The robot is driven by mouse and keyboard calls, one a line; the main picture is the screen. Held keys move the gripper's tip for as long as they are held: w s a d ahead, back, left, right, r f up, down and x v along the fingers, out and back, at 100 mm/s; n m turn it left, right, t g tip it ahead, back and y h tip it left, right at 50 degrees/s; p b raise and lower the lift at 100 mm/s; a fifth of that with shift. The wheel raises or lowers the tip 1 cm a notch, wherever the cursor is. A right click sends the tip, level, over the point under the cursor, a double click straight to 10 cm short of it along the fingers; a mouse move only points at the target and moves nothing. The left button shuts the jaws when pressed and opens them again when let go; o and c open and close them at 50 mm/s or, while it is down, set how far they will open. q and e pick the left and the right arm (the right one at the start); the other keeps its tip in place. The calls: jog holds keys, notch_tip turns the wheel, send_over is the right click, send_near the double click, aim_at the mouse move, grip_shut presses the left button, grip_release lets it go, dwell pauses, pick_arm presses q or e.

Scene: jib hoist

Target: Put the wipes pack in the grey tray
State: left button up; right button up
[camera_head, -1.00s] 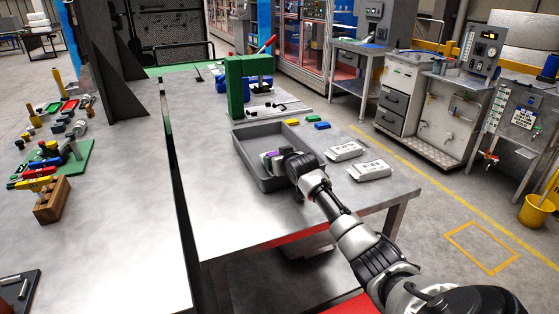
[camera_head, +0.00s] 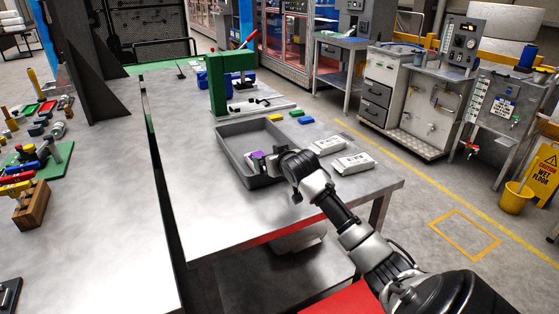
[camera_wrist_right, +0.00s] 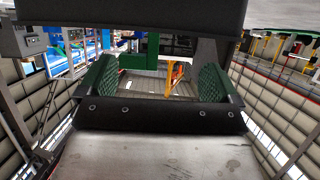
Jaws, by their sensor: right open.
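The grey tray (camera_head: 232,163) lies on the metal table with its inside partly hidden by my right arm. A small purple item (camera_head: 255,156) shows inside it, half hidden behind my right gripper (camera_head: 266,163); I cannot tell whether this is the wipes pack. My right gripper is over the tray's right side, and its open jaws (camera_wrist_right: 157,82) show in the right wrist view with no object clearly held between them. Two white packs with dark print, one farther (camera_head: 327,145) and one nearer (camera_head: 353,163), lie on the table right of the tray. My left gripper is out of view.
A green press-like frame (camera_head: 217,85) stands behind the tray. A blue block (camera_head: 306,120) and a green block (camera_head: 290,113) lie near its base. Another metal table (camera_head: 90,220) with coloured tools stands at left. The table's front is clear.

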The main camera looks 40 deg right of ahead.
jog(key=v, duration=0.4)
jog(key=shift+s+r, duration=0.1)
jog(key=shift+s, duration=0.05)
dwell(0.5)
